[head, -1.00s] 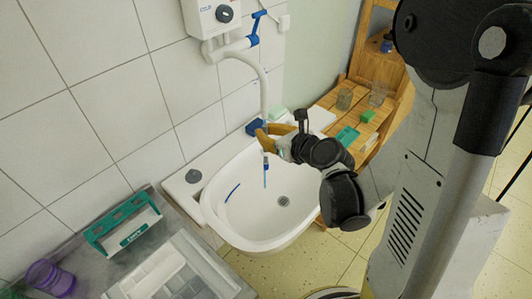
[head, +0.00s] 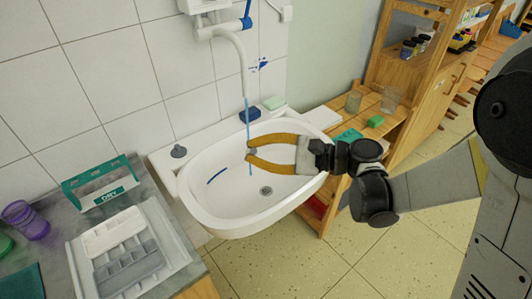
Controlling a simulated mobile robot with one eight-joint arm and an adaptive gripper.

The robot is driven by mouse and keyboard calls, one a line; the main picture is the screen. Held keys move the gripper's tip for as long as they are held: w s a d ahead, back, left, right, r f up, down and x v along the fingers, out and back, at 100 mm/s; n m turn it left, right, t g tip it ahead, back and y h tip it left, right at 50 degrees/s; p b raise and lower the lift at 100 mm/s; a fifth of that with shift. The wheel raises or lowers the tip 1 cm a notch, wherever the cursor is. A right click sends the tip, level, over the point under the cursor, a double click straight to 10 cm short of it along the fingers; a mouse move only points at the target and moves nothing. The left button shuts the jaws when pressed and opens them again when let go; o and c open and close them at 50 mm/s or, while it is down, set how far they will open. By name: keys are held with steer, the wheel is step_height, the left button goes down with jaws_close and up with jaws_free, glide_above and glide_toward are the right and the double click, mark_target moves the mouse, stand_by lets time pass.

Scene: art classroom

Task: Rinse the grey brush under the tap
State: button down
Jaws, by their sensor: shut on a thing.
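My gripper (head: 250,152), with orange fingers, is over the white basin (head: 196,208), reaching in from the right. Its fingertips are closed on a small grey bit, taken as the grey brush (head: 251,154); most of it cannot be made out. The white tap (head: 237,45) on the tiled wall has its spout above the fingertips. A thin light-blue stream (head: 247,117) runs from the spout down to the fingertips, and a blue streak continues below them. A thin dark-blue stick-like thing (head: 216,176) lies in the basin, left of the gripper.
Left is a counter with a green-and-white "DRY" holder (head: 101,186), a sectioned tray (head: 165,222) and a purple cup (head: 26,219). Wooden shelves (head: 400,115) stand right.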

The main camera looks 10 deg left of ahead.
steer(key=w+a, duration=0.3)
steer(key=w, duration=0.7)
steer(key=shift+w+a+p, duration=0.15)
steer(key=shift+a+p, duration=0.1)
steer(key=shift+p, duration=0.05)
steer(key=shift+w+d, duration=0.15)
steer(key=shift+d, duration=0.2)
stand_by(0.4)
steer(key=shift+a, duration=0.35)
steer(key=shift+d+b, duration=0.3)
steer(key=shift+b, duration=0.05)
stand_by(0.3)
steer(key=shift+a, duration=0.3)
stand_by(0.3)
